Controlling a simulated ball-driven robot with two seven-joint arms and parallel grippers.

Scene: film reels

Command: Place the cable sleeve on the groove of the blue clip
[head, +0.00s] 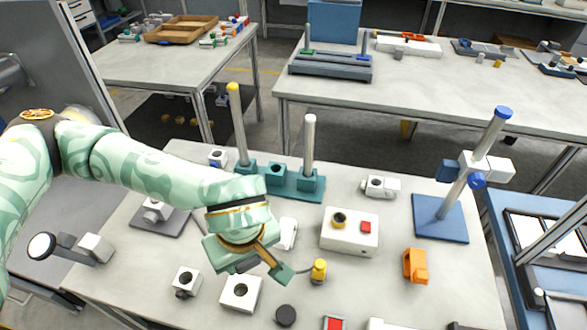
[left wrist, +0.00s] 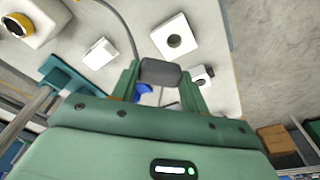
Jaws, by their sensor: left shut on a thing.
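My left gripper (head: 279,269) is low over the middle front of the light table in the head view. The left wrist view shows its two green fingers (left wrist: 160,88) shut on a dark grey cylinder, the cable sleeve (left wrist: 160,72). The sleeve lies crosswise between the fingertips, and a thin grey cable (left wrist: 122,28) runs close by it. I cannot make out the clip in the head view. My right gripper is not in view.
A yellow fitting (head: 319,271) stands just right of the gripper. White blocks with holes (head: 241,292), a white button box (head: 348,245), an orange bracket (head: 415,266) and a black disc (head: 286,315) are around it.

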